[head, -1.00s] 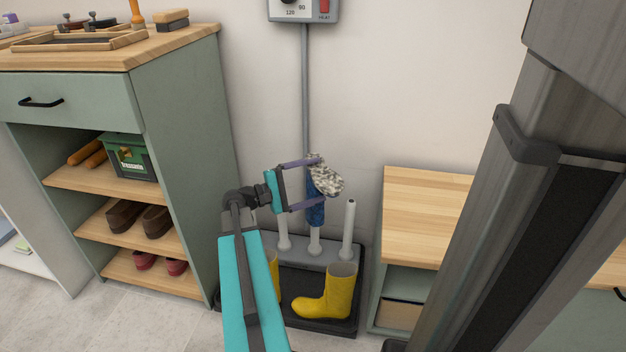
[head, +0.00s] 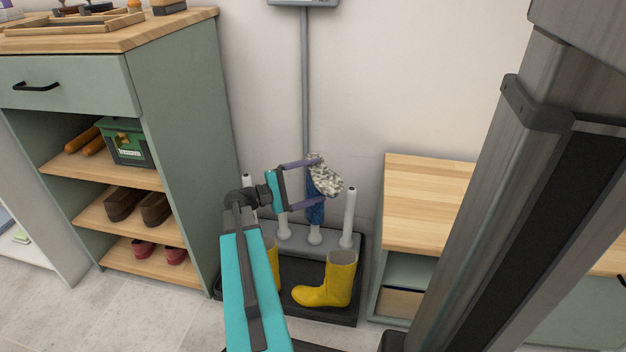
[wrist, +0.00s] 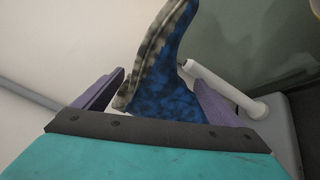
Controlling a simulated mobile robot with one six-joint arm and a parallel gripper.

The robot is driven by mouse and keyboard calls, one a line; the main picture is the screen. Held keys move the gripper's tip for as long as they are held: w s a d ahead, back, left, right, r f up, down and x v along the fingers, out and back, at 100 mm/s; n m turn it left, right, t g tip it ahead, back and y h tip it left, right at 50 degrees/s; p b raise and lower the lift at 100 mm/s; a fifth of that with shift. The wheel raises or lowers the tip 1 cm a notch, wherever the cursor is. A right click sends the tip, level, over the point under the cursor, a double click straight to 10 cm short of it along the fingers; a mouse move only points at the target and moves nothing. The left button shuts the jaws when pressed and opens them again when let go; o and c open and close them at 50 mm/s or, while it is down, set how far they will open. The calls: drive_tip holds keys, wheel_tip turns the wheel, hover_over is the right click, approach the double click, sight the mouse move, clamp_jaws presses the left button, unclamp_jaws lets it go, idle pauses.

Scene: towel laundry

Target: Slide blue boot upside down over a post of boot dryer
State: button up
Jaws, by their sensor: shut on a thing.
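The blue boot (head: 316,211) is upside down in the head view, its speckled grey-white sole (head: 326,178) at the top and its shaft pointing down. My gripper (head: 318,181) is shut on it, one purple finger on each side. The boot is in line with the middle post (head: 315,236) of the boot dryer (head: 350,244). Only that post's lower part shows below the shaft; the boot hides its top. In the wrist view the boot (wrist: 172,70) fills the space between the fingers, and a white post (wrist: 225,86) stands beyond it.
Bare posts stand on both sides, the right one (head: 349,215) fully visible. Yellow boots (head: 338,282) stand on the black tray (head: 335,314) in front. A green shelf unit (head: 185,150) is at left, a wooden-topped cabinet (head: 420,190) at right.

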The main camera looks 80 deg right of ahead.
drive_tip(key=shift+f+b, duration=0.8)
drive_tip(key=shift+f, duration=1.3)
drive_tip(key=o, duration=1.1)
drive_tip(key=shift+f, duration=0.1)
drive_tip(key=shift+w, duration=0.1)
drive_tip(key=p+v, duration=0.3)
drive_tip(key=v, duration=0.4)
drive_tip(key=shift+a+p, duration=0.2)
drive_tip(key=shift+p, duration=0.1)
drive_tip(key=shift+w+a, duration=0.1)
